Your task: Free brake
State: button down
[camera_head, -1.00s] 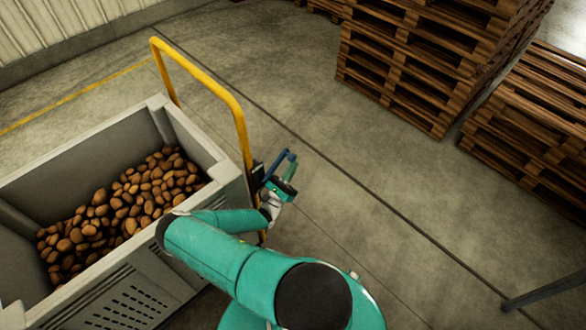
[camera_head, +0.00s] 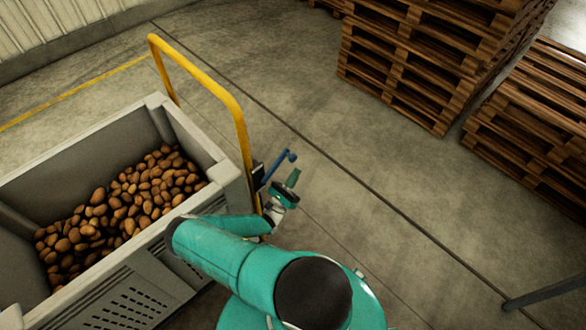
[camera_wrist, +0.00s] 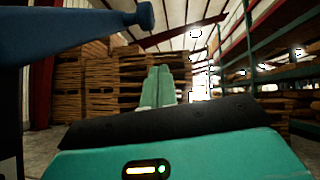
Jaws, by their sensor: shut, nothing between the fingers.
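The brake lever is a blue bar with a round knob (camera_head: 291,155), mounted at a dark bracket by the yellow handle frame (camera_head: 240,125) of the potato cart. It also shows large in the wrist view (camera_wrist: 80,32), crossing the upper left. My gripper (camera_head: 293,177) is shut and empty, just right of and slightly below the lever in the head view. In the wrist view the teal fingers (camera_wrist: 157,88) are together, below and right of the knob, with a visible gap. The lever's lower end is partly hidden behind my wrist.
A grey crate (camera_head: 215,150) of brown potatoes (camera_head: 110,205) stands on the cart at left. Tall wooden pallet stacks (camera_head: 410,65) stand at the upper right. A dark bar (camera_head: 545,290) lies at the lower right. The concrete floor between is clear.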

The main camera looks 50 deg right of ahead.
jog(key=d+f+v, duration=0.1)
jog(key=v, duration=0.8)
jog(key=shift+a+f, duration=0.25)
jog(key=shift+f, duration=0.1)
jog(key=shift+s, duration=0.2)
